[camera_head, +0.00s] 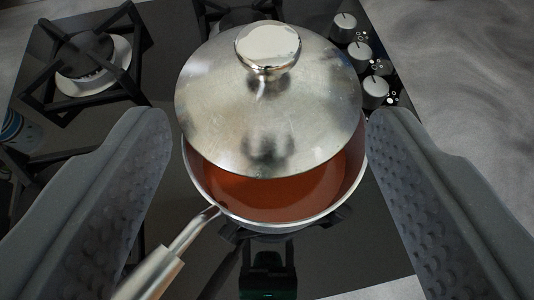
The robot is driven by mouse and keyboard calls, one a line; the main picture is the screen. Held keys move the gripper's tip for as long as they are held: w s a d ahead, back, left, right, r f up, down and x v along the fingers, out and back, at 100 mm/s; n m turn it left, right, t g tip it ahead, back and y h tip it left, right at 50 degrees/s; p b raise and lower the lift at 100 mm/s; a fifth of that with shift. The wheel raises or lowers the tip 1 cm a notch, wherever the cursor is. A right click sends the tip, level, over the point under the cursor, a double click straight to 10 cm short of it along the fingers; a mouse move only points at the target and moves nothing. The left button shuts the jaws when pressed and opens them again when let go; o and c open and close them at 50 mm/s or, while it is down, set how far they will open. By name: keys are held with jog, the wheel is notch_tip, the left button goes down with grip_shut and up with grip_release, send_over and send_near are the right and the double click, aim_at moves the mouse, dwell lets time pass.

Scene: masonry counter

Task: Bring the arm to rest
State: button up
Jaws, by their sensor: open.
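My gripper (268,135) is open, with one dark padded finger at the left and one at the right of the picture. Nothing is held between the fingers. Past them, a steel saucepan (205,190) with reddish-brown contents sits on the stove, its handle (165,262) pointing to the lower left. A shiny metal lid (225,95) with a round knob (268,47) lies over the far part of the pan. It leaves the near part of the contents uncovered. Whether the fingers touch the pan or lid cannot be told.
The dark gas cooktop (160,125) has black burner grates (88,65) at the back and left. Several control knobs (360,52) line its right side. Grey counter (460,80) at the right is bare. A blue-and-white item (12,126) shows partly at the left edge.

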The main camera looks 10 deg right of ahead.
jog(key=a+r+t+b, duration=0.1)
jog(key=a+r+b, duration=0.15)
jog(key=r, duration=0.75)
jog(key=a+r+t+b, duration=0.1)
jog(key=a+r, duration=0.3)
jog(key=r, duration=0.7)
jog(key=s+a+r+n+y+b, duration=0.1)
jog(key=s+a+r, duration=0.5)
jog(key=r, duration=0.3)
jog(key=s+a+r+t+y+b, duration=0.1)
jog(key=s+a+r, duration=0.5)
jog(key=r, duration=0.3)
jog(key=shift+a+r+n, duration=0.15)
jog(key=shift+r+n, duration=0.1)
jog(key=shift+n, duration=0.15)
